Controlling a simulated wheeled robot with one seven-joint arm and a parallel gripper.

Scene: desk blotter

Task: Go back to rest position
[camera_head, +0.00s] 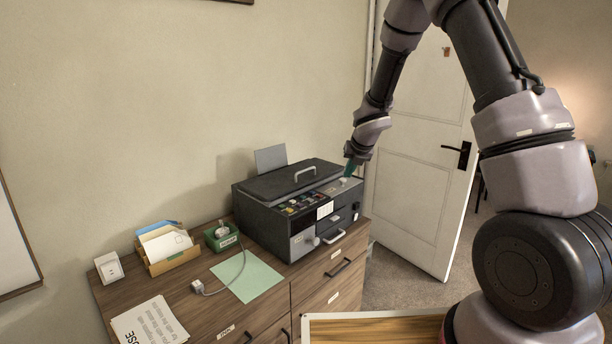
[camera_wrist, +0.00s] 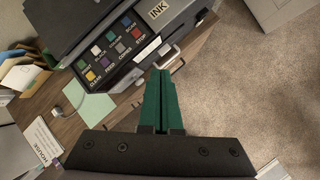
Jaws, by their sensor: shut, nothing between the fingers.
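My gripper (camera_head: 350,169) hangs at the right front part of the printer (camera_head: 262,208) in the head view, with its green fingers pointing down. In the wrist view the green fingers of my gripper (camera_wrist: 161,72) lie together, shut, with nothing between them. The fingertips overlap the front of the printer in that view; I cannot tell whether they touch it. The printer's coloured buttons (camera_wrist: 112,50) and INK label (camera_wrist: 158,11) show to the left of and above the fingertips.
The printer stands on a wooden cabinet (camera_head: 225,315) with a green sheet (camera_head: 262,281), a letter tray (camera_head: 168,262), a small green box (camera_head: 222,240) and papers (camera_head: 150,325). A white door (camera_head: 425,190) stands behind my arm. Carpet (camera_wrist: 240,90) lies open right of the cabinet.

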